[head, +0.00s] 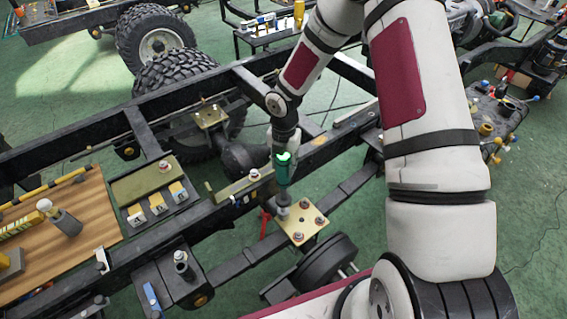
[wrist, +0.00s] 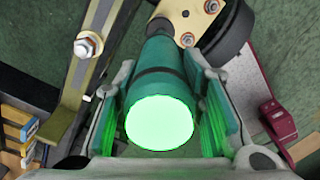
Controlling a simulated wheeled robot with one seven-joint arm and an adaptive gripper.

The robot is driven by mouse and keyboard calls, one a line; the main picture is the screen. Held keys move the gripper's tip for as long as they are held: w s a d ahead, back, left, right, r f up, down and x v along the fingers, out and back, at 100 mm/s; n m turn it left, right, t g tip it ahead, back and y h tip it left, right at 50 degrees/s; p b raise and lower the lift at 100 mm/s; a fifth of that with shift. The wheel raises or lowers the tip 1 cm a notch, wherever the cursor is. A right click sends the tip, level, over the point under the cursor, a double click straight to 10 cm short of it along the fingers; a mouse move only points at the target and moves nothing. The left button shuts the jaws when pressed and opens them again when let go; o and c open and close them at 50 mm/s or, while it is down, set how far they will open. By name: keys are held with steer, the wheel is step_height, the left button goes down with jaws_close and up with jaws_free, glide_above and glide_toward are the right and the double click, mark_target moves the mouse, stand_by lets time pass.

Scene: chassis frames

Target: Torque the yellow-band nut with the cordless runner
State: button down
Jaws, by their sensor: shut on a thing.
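The cordless runner (head: 284,172) is a teal-green cylinder with a green glow near its top. My gripper (head: 283,152) is shut on it, and the runner points down, nearly upright. In the wrist view the runner (wrist: 158,65) lies between both fingers, its glowing green end facing the camera. Its dark tip is at the left corner nut of a tan plate (head: 297,222); I cannot tell whether it is seated. The plate carries several nuts, also partly seen in the wrist view (wrist: 187,18). I cannot make out a yellow band on any nut; the one under the tip is hidden.
The black chassis frame (head: 135,240) crosses the view. An olive bar (head: 232,190) with a nut (head: 254,174) lies close left of the runner. A wooden board (head: 95,215) with tools and a tray of numbered blocks (head: 158,207) are at left. A red lever (head: 264,223) is near the plate.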

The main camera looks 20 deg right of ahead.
steer(key=shift+f+b, duration=0.8)
steer(key=shift+f, duration=0.75)
stand_by(3.8)
steer(key=shift+r, duration=0.25)
stand_by(0.4)
steer(key=shift+r+p, duration=0.6)
steer(key=shift+r, duration=0.95)
